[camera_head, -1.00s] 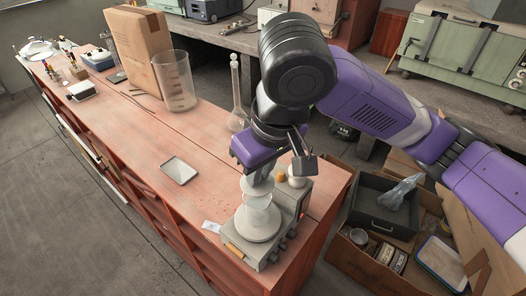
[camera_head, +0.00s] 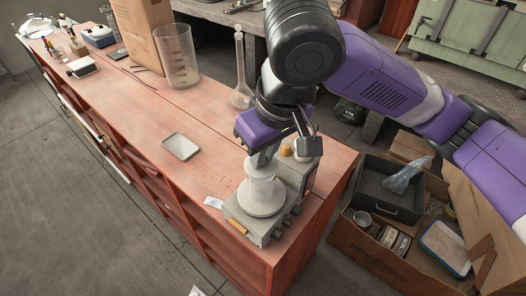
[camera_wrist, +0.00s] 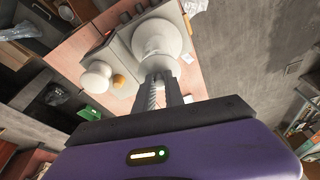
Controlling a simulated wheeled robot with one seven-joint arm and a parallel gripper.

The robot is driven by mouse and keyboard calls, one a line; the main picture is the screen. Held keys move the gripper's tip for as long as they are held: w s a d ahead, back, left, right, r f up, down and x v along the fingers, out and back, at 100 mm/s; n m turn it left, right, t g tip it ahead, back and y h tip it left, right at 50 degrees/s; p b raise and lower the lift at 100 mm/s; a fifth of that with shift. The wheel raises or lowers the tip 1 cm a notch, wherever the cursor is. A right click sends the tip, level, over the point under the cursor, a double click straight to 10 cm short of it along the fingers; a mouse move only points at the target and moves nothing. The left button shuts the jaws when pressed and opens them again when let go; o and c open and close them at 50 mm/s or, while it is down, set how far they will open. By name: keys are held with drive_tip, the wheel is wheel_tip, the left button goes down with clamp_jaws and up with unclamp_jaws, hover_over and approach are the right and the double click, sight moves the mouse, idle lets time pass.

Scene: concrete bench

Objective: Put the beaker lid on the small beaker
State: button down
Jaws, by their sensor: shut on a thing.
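My gripper (camera_head: 264,150) points down over the hot plate at the near right end of the bench. It is shut on the pale beaker lid (camera_head: 262,162), whose grip part lies between the fingertips in the wrist view (camera_wrist: 158,82). The small beaker (camera_head: 261,188), pale and translucent, stands upright on the round white plate directly below. The lid is at or just above the beaker's mouth; I cannot tell whether they touch. In the wrist view the lid and fingers partly hide the beaker.
The hot plate (camera_head: 248,227) has knobs on its front. A white-topped vessel (camera_head: 306,149) and an orange-capped item (camera_head: 286,150) stand close behind it. A tall flask (camera_head: 240,85), large beaker (camera_head: 178,60) and small tray (camera_head: 180,146) are further off.

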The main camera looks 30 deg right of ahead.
drive_tip(key=shift+f, duration=0.45)
idle(0.6)
drive_tip(key=c, duration=1.3)
unclamp_jaws()
drive_tip(key=shift+c, duration=0.2)
drive_tip(key=shift+o, duration=0.2)
drive_tip(key=o, duration=0.4)
drive_tip(key=shift+c, duration=0.2)
drive_tip(key=shift+r+p, duration=3.55)
drive_tip(key=shift+p, duration=0.1)
